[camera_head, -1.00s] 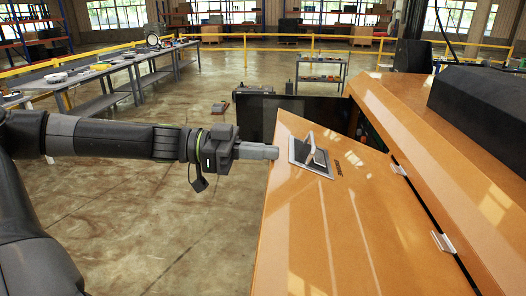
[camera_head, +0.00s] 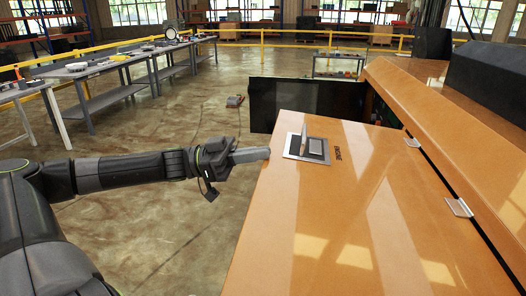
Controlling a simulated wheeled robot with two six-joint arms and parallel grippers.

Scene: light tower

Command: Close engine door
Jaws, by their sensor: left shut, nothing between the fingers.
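The orange engine door (camera_head: 325,210) is a broad panel on the right side of the head view. It is hinged along its right edge to the orange body and stands tilted outward, with a dark gap along the hinge line. A metal latch handle (camera_head: 308,146) is flipped up in its recessed plate near the door's far left part. My left gripper (camera_head: 268,153) is shut and empty. Its fingertips are at the door's left edge, just left of the latch; I cannot tell whether they touch it. My right gripper is not in view.
The orange machine body (camera_head: 440,110) rises right of the door, with two metal hinges (camera_head: 458,207) between them. A dark panel (camera_head: 300,103) stands behind the door. Workbenches (camera_head: 110,75) line the left. The floor (camera_head: 170,225) left of the door is clear.

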